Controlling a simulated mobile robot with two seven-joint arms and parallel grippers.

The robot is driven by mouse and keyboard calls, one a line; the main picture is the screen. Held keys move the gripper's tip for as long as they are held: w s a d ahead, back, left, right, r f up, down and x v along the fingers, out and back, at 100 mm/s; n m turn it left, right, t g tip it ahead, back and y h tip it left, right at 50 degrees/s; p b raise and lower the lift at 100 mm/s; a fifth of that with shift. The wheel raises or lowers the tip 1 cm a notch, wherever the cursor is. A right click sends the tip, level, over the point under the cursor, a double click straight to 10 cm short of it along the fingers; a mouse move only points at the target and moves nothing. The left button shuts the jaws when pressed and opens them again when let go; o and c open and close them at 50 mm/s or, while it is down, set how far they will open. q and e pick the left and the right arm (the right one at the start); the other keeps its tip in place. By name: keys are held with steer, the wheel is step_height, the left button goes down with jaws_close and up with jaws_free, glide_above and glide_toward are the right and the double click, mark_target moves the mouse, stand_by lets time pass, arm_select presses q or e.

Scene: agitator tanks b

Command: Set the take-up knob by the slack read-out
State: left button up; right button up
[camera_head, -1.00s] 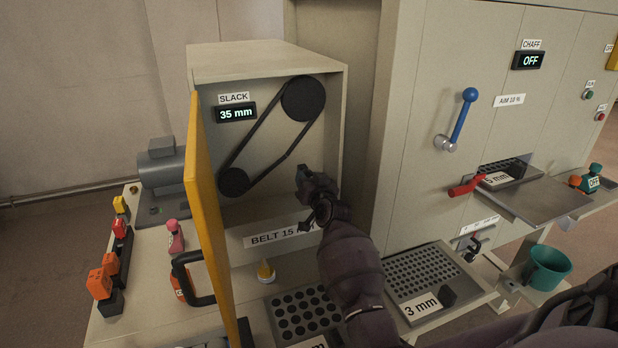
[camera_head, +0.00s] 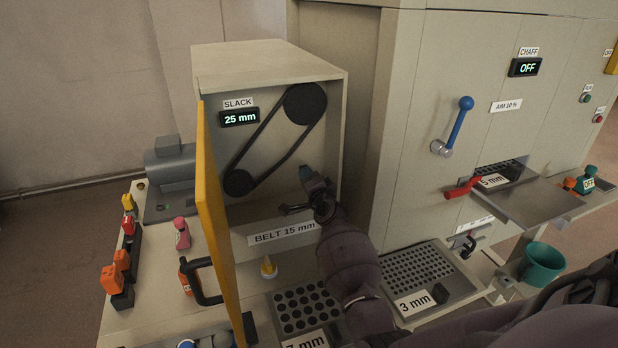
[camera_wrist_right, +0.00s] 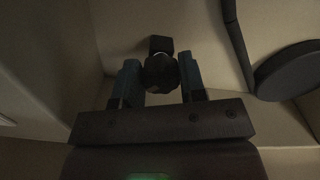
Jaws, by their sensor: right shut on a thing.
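The slack read-out (camera_head: 239,117) shows 25 mm on the back panel of the open belt housing. The belt (camera_head: 262,140) runs from a large upper pulley (camera_head: 305,103) to a small lower pulley (camera_head: 238,183). A label below reads BELT 15 mm (camera_head: 284,233). My right gripper (camera_head: 314,180) is inside the housing, at its lower right. In the wrist view the right gripper (camera_wrist_right: 160,77) is shut on the dark round take-up knob (camera_wrist_right: 160,73), with one finger on each side. In the head view the gripper hides the knob. My left gripper is not in view.
A perforated tray (camera_head: 305,308) lies below, and a 3 mm sieve (camera_head: 425,268) to the right. A blue lever (camera_head: 460,120) and red handle (camera_head: 462,189) are farther right.

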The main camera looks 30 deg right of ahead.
steer(key=m, duration=0.2)
steer(key=shift+m+p, duration=0.3)
steer(key=shift+m, duration=0.1)
steer(key=m, duration=0.2)
steer(key=shift+r+m+p, duration=0.1)
steer(key=shift+m+p, duration=0.2)
steer(key=shift+m, duration=0.1)
steer(key=m, duration=0.3)
steer(key=shift+p, duration=0.35)
steer(key=shift+m, duration=1.2)
steer(key=o, duration=0.9)
